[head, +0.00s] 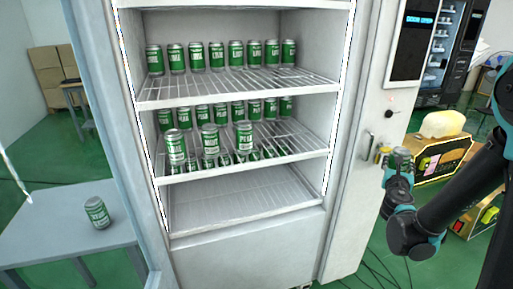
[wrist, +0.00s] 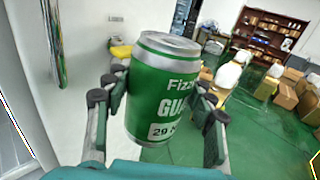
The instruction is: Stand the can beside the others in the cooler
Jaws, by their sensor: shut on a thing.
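My gripper (wrist: 160,115) is shut on a green can with a silver top (wrist: 160,80), held between its fingers. In the head view the held can (head: 400,157) shows small at the right, outside the cooler and in front of its right side panel. The cooler (head: 245,215) stands open with wire shelves. Green cans (head: 220,56) stand in a row on the top shelf in view. The middle shelf (head: 300,150) has a back row and three cans (head: 209,138) near its front edge. Small cans show low behind that shelf's front edge.
Another green can (head: 97,212) stands on a grey table (head: 50,225) at the left. The cooler's bottom shelf (head: 250,200) looks mostly bare at the front. A yellow and black box (head: 440,160) stands on the right. Cardboard boxes (head: 52,75) are stacked at the far left.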

